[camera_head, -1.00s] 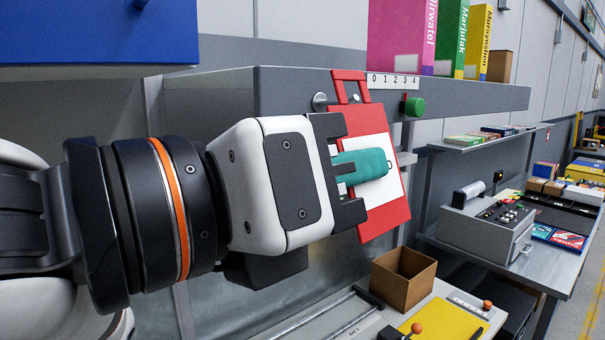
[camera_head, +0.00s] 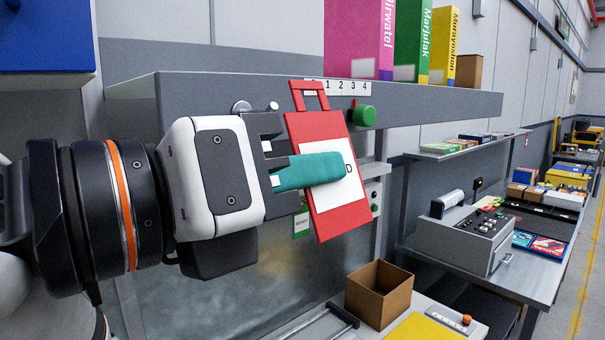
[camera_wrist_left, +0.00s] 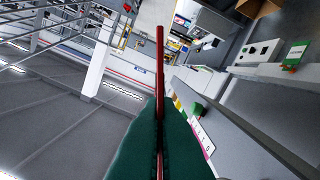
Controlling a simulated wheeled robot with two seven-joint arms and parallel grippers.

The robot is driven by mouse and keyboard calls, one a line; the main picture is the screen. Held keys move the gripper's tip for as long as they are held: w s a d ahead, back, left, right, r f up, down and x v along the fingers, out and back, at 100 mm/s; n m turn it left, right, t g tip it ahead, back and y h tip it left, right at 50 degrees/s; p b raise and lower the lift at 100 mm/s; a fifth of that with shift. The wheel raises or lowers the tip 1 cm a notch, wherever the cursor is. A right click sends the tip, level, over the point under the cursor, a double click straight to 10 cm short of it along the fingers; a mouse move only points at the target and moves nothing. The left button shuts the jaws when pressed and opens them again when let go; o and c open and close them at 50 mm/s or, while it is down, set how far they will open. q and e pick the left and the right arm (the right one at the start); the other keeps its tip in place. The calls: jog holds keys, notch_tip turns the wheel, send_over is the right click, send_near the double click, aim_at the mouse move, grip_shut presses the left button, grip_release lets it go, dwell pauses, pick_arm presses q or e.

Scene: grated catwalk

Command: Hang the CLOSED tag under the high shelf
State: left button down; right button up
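In the left wrist view, the tag (camera_wrist_left: 160,70) is edge-on between the fingers. The right gripper is not in view.
A green knob (camera_head: 363,115) and a number strip (camera_head: 345,88) are on the shelf front, right of the loop. Binders (camera_head: 410,40) stand on top. Below are an open cardboard box (camera_head: 378,293) and a green "READY" card (camera_head: 301,224). A bench with a control box (camera_head: 465,240) stands right.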

pick_arm(q)
jog(key=w+a+f+b, duration=0.1)
jog(key=w+a, duration=0.3)
jog(key=w, duration=0.1)
jog(key=shift+w+a+f+b, duration=0.15)
jog(key=shift+w+b, duration=0.1)
jog(key=shift+b, duration=0.05)
dwell(0.9)
jog(key=shift+w+a, duration=0.1)
jog(key=c, duration=1.6)
grip_release()
